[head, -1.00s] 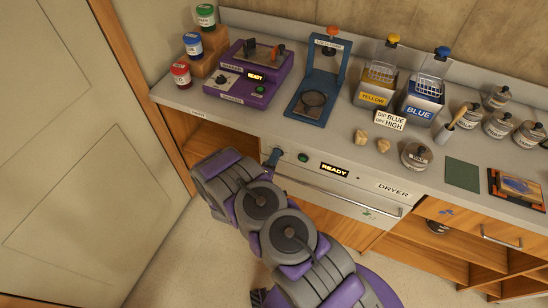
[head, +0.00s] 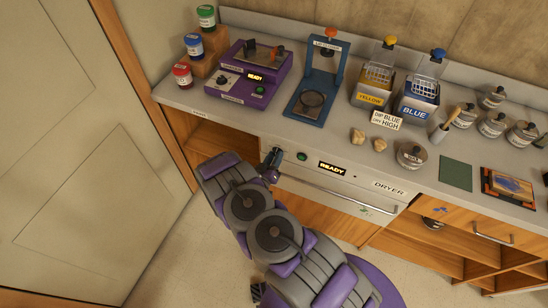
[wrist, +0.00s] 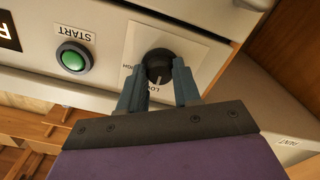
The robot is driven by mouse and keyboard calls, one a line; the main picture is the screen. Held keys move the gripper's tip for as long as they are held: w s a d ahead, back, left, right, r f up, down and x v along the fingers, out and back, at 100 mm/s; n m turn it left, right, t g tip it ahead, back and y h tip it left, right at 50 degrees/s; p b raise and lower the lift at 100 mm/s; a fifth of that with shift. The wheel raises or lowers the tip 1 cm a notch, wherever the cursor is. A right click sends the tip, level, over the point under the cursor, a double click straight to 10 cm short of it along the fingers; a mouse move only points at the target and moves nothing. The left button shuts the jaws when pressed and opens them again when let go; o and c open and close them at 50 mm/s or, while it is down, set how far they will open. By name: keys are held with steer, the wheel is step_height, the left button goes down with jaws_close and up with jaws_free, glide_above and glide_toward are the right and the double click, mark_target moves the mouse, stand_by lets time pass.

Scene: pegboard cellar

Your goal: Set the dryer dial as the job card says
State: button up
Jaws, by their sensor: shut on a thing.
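The dryer dial (wrist: 158,62) is a dark round knob on a pale plate. HIGH is printed to its left and LOW below it in the wrist view. Its pale pointer mark is toward LOW. My gripper (wrist: 157,84) has a finger on each side of the dial and is shut on it. In the head view my gripper (head: 273,157) is at the left end of the dryer front (head: 337,186), and the dial is hidden there. The job card (head: 387,120) stands on the counter and reads DIP BLUE, DRY HIGH.
A green START button (wrist: 74,57) sits beside the dial, and the dryer display (head: 332,168) reads READY. The dryer's bar handle (head: 335,194) runs below. The counter above holds a purple machine (head: 250,72), a blue stand (head: 318,78), and yellow and blue bins.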

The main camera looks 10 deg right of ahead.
steer(key=m+b, duration=0.1)
steer(key=m, duration=0.3)
steer(key=shift+a+f+m, duration=0.1)
steer(key=shift+f+m, duration=0.05)
steer(key=shift+m, duration=0.15)
steer(key=m+b, duration=0.2)
steer(key=m, duration=0.1)
steer(key=shift+m, duration=0.4)
steer(key=m+b, duration=0.3)
steer(key=m, duration=0.1)
steer(key=shift+m+b, duration=0.65)
steer(key=shift+m, duration=0.95)
steer(key=shift+w, duration=0.1)
steer(key=o, duration=1.1)
steer(key=shift+c, duration=0.2)
